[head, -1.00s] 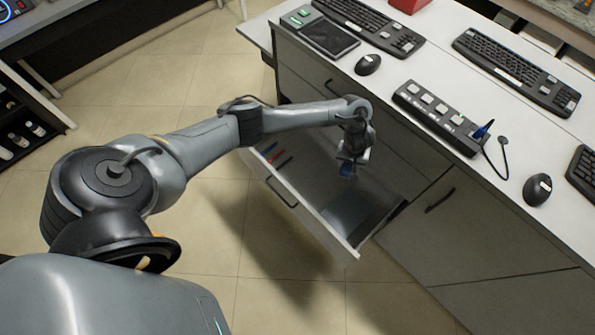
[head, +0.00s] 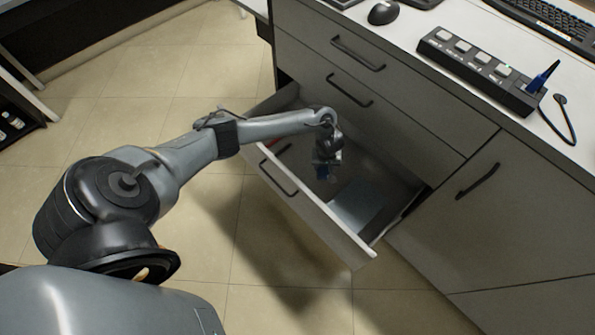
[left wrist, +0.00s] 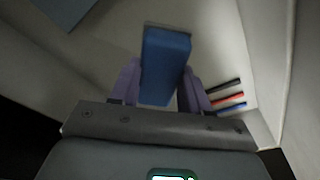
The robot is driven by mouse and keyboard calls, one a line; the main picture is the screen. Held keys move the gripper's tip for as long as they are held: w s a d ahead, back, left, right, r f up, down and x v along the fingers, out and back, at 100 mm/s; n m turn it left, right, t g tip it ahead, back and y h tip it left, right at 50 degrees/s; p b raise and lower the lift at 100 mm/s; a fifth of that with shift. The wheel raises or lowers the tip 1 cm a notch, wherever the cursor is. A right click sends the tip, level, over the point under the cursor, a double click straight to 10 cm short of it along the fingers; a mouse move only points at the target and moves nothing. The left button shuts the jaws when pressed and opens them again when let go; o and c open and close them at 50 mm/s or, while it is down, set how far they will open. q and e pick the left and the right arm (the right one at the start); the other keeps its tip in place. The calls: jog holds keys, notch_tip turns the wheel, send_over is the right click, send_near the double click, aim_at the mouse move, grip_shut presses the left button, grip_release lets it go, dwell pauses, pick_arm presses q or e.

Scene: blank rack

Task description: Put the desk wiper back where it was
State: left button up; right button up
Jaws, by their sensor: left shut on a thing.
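The desk wiper is a blue block (left wrist: 166,62), held between the fingers of my left gripper (left wrist: 160,92) in the left wrist view. In the head view, my left gripper (head: 325,168) is shut on it and points down inside the open drawer (head: 318,226). Only a small dark blue part of the wiper (head: 322,174) shows there. The drawer floor lies below the wiper; I cannot tell whether they touch. My right gripper is not in view.
Black, red and blue pens (left wrist: 227,97) lie beside the gripper in the drawer. A flat blue-grey item (head: 356,203) lies at the drawer's right end. Closed drawer fronts (head: 370,105) rise behind.

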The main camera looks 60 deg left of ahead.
pick_arm(q)
jog(key=s+a+f+b, duration=0.1)
jog(key=a+f+b, duration=0.1)
jog(key=a, duration=0.1)
jog(key=s+a+f+b, duration=0.2)
jog(key=a, duration=0.1)
jog(key=s+a+f+b, duration=0.2)
jog(key=a+f, duration=0.1)
jog(key=a, duration=0.1)
jog(key=shift+s, duration=0.15)
notch_tip(320, 180, down, 4)
jog(key=b, duration=0.3)
jog(key=shift+f, duration=0.15)
jog(key=o, duration=0.9)
jog(key=shift+o, duration=0.2)
